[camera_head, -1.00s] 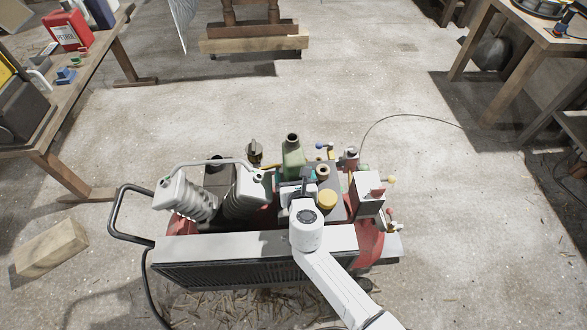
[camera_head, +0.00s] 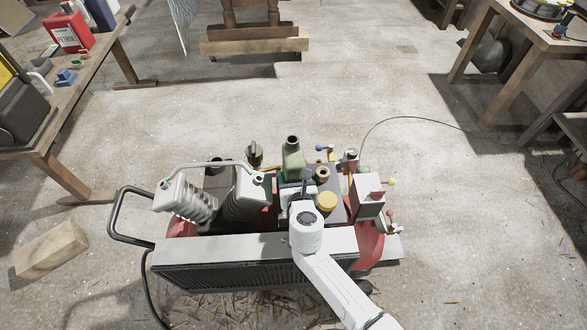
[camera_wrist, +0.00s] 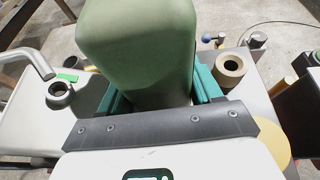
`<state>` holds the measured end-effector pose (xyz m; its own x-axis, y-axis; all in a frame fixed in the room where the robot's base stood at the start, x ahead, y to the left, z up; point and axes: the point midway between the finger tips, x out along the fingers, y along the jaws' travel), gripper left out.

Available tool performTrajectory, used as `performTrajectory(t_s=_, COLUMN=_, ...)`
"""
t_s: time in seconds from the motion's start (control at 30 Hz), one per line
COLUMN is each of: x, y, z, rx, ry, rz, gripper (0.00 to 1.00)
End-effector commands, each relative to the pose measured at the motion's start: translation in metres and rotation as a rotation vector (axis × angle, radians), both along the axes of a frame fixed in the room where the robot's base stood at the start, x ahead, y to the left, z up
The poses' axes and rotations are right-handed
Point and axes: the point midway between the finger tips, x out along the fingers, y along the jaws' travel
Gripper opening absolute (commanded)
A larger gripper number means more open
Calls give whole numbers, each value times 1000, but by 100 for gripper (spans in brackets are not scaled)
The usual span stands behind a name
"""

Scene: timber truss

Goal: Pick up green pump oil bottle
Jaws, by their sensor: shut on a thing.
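The green pump oil bottle (camera_head: 293,160) stands upright on top of the red and grey machine, with its dark open neck facing up. In the wrist view the green bottle (camera_wrist: 140,50) fills the upper middle. My gripper (camera_head: 303,185) reaches over the machine from the front. In the wrist view its teal fingers (camera_wrist: 160,90) lie on both sides of the bottle's lower body, shut on it. The bottle's base is hidden behind the gripper, so I cannot tell whether it still touches the machine.
The machine's top (camera_head: 250,246) is crowded: ribbed cylinders (camera_head: 190,197) and a pipe at left, a yellow cap (camera_head: 327,200) and a grey box (camera_head: 368,197) at right. A black handle (camera_head: 128,215) juts left. A wooden block (camera_head: 50,248) lies on the floor. Open floor lies beyond.

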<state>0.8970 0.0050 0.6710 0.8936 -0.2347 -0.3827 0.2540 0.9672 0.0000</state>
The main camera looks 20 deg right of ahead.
Motion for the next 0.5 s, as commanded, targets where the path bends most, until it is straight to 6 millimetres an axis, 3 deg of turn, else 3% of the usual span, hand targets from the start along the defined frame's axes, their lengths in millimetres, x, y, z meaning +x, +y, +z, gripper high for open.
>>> performTrajectory(t_s=0.5, x=1, y=0, z=7, rx=-1, ry=-2, rz=1, gripper=18)
